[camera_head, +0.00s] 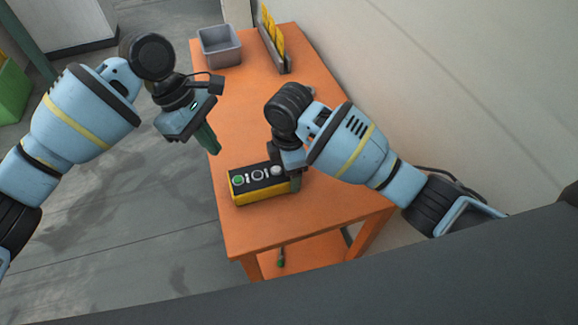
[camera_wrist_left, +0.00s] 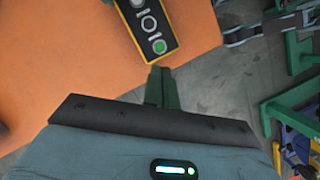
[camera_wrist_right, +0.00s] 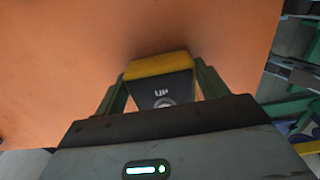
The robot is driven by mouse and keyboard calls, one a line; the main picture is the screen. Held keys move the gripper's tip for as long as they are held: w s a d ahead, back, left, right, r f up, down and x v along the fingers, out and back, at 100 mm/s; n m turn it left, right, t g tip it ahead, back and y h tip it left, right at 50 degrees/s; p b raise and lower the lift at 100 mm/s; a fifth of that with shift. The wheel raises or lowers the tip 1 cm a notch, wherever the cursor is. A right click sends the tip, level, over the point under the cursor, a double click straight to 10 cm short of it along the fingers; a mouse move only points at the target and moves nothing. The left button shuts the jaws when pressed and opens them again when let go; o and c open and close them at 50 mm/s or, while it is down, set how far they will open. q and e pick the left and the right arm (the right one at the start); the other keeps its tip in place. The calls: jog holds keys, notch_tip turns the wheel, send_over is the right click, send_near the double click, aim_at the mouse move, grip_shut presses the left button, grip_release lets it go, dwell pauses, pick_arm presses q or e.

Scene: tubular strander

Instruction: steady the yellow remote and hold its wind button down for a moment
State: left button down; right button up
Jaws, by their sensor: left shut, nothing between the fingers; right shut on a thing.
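The yellow remote (camera_head: 262,195) lies on the orange table near its front edge. Its black top carries a green button (camera_head: 238,181) at the left end and pale round controls further right. My right gripper (camera_head: 293,178) is shut on the remote's right end. In the right wrist view its green fingers flank the remote (camera_wrist_right: 160,68), with an "UP" label showing between them. My left gripper (camera_head: 212,147) is shut and empty, above and behind the remote's left end. In the left wrist view its closed fingertips (camera_wrist_left: 159,75) appear just below the green button (camera_wrist_left: 160,46), apart from it.
The orange table (camera_head: 240,110) is mostly clear. A grey bin (camera_head: 220,48) and a rack with yellow cards (camera_head: 272,40) stand at its far end. A wall is on the right.

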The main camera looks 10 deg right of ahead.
pick_arm(q)
jog(key=n+t+h, duration=0.1)
jog(key=t+h, duration=0.1)
jog(key=t, duration=0.1)
send_over(238, 180)
jog(key=f, duration=0.2)
jog(key=shift+s+a+r+n+t+h, duration=0.15)
jog(key=shift+r+n+t+h, duration=0.1)
jog(key=shift+r+n+t, duration=0.5)
jog(key=shift+a+r+n+t+h, duration=0.25)
jog(key=shift+r+n+t, duration=0.25)
jog(key=shift+n+t, duration=0.45)
jog(key=shift+s+a+r+n+t+h, duration=0.1)
jog(key=shift+r+n+t+h, duration=0.2)
jog(key=shift+r+n+t, duration=0.45)
jog(key=shift+f, duration=0.15)
jog(key=shift+f, duration=4.35)
jog(key=shift+f, duration=0.15)
jog(key=shift+f, duration=0.3)
